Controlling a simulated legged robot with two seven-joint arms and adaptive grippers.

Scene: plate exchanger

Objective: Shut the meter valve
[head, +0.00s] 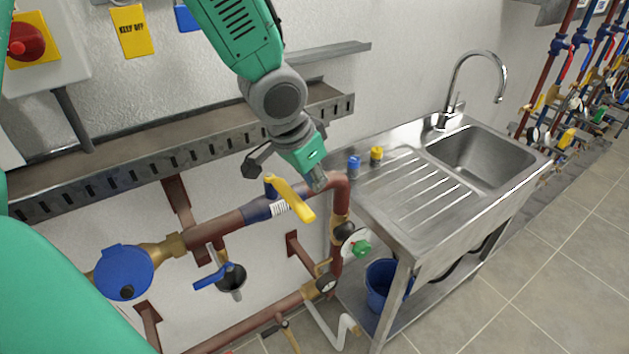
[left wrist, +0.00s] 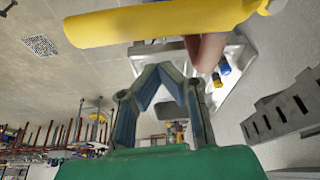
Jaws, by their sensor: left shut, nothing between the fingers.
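A yellow lever handle (head: 292,200) sits on a valve with a dark blue body (head: 258,210), on the red-brown pipe to the right of the round blue meter (head: 122,271). The lever points down and to the right in the head view, slanting across the pipe. My left gripper (head: 318,180) is shut and empty, just above and right of the lever, near the pipe elbow. In the left wrist view the yellow lever (left wrist: 160,23) spans the top, beyond the fingertips of my left gripper (left wrist: 172,72). I cannot tell whether they touch. My right gripper is not in view.
A steel sink unit (head: 415,195) stands to the right, with a blue and a yellow cup on it. A slotted metal tray (head: 180,150) runs along the wall behind the pipe. A smaller blue-handled valve (head: 212,276) hangs below the pipe. A blue bucket (head: 385,284) stands under the sink.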

